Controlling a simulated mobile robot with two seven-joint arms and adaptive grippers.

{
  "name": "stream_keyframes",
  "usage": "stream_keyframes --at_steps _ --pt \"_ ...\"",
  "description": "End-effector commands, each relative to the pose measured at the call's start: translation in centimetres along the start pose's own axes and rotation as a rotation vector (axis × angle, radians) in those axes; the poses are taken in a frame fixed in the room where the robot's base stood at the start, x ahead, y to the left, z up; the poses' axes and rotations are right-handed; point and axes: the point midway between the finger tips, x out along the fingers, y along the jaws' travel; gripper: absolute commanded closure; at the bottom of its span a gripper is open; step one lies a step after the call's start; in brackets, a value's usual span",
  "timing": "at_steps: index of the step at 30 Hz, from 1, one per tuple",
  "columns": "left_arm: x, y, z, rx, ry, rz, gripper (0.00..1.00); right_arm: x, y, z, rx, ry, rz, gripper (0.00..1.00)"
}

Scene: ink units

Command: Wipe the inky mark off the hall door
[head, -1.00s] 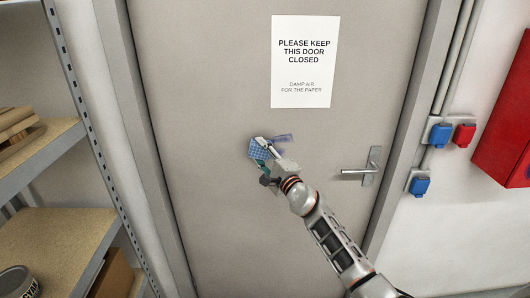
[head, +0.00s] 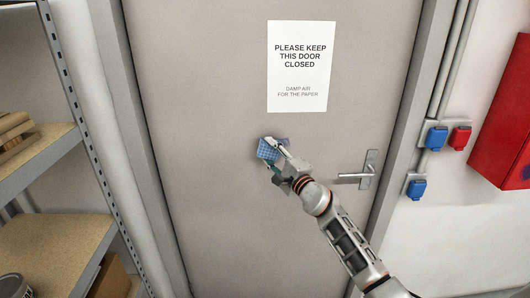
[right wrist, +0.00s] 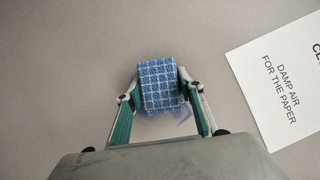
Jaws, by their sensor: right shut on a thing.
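The hall door (head: 210,200) is grey and shut, with a lever handle (head: 361,176) at its right. My right gripper (head: 273,152) is shut on a blue checked cloth (head: 266,150) and holds it at the door below the paper sign. The cloth also shows between the fingers in the right wrist view (right wrist: 161,84). A faint blue-violet ink mark (right wrist: 180,117) shows beside and below the cloth in the right wrist view. In the head view the cloth and gripper cover most of it. My left gripper is not in view.
A white sign (head: 300,66) is on the door above my right gripper. A metal shelf (head: 55,235) with wood pieces and a can stands at the left. Blue and red sockets (head: 436,138) and a red box (head: 503,115) are on the right wall.

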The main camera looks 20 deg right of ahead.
Motion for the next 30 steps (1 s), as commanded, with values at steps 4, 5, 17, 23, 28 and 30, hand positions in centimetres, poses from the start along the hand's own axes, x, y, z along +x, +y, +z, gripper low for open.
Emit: stream_keyframes --at_steps 4,5,17,23,28,30 --pt "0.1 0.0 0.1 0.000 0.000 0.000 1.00 -0.3 -0.1 -0.6 -0.003 0.001 0.000 0.80" --pt "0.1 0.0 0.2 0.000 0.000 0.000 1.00 -0.4 -0.2 -0.8 -0.003 0.001 0.000 0.80" --pt "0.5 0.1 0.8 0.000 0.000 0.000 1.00 -1.6 -1.0 -3.4 -0.002 0.001 -0.001 0.80" --pt "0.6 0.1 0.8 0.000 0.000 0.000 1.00 -1.9 -1.1 -3.9 -0.003 0.002 -0.001 0.80" --pt "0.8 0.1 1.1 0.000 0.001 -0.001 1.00 -2.6 -1.4 -5.1 -0.003 0.003 -0.001 0.80" --pt "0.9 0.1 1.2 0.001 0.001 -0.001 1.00 -2.9 -1.6 -5.5 -0.004 0.003 -0.001 0.80"
